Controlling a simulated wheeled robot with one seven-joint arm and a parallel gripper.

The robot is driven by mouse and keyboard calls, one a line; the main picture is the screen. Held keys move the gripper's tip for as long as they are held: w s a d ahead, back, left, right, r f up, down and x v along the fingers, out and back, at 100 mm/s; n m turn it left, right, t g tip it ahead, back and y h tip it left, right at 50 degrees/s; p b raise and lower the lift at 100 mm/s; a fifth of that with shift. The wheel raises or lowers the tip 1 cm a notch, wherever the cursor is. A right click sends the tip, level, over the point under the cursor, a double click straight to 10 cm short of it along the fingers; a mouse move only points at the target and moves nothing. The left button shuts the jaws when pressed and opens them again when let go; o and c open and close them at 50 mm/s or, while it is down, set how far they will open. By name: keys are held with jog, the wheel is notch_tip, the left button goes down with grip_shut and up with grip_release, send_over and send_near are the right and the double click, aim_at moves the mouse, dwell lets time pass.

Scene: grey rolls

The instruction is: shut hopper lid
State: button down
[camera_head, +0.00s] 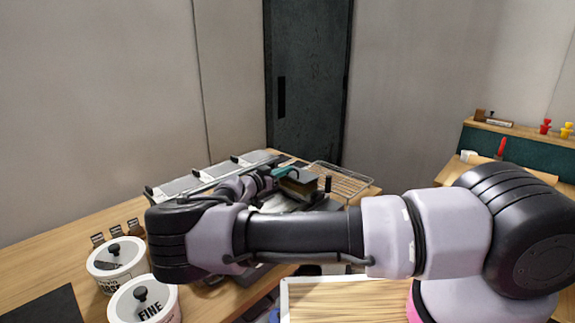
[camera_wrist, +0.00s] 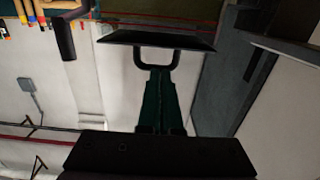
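The hopper lid (camera_wrist: 160,39) is a dark flat plate with a black loop handle (camera_wrist: 138,58) in the wrist view. My gripper (camera_wrist: 160,72) has green fingers, close together, with their tips at the middle of the handle; they look shut on it. In the head view my gripper (camera_head: 284,172) shows as a small teal shape beside a dark, box-like part of the machine, the hopper (camera_head: 300,184). My arm hides much of the machine below it. The lid's exact tilt and its gap to the hopper cannot be told.
A black upright post (camera_head: 327,184) stands right of the hopper, with a wire rack (camera_head: 343,180) behind. Grey trays (camera_head: 200,178) line the back of the wooden counter. Two white lidded jars (camera_head: 117,262) stand front left, near a dark mat (camera_head: 42,306).

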jog(key=shift+s+f, duration=0.1)
jog(key=shift+f, duration=0.9)
jog(key=shift+a, duration=0.1)
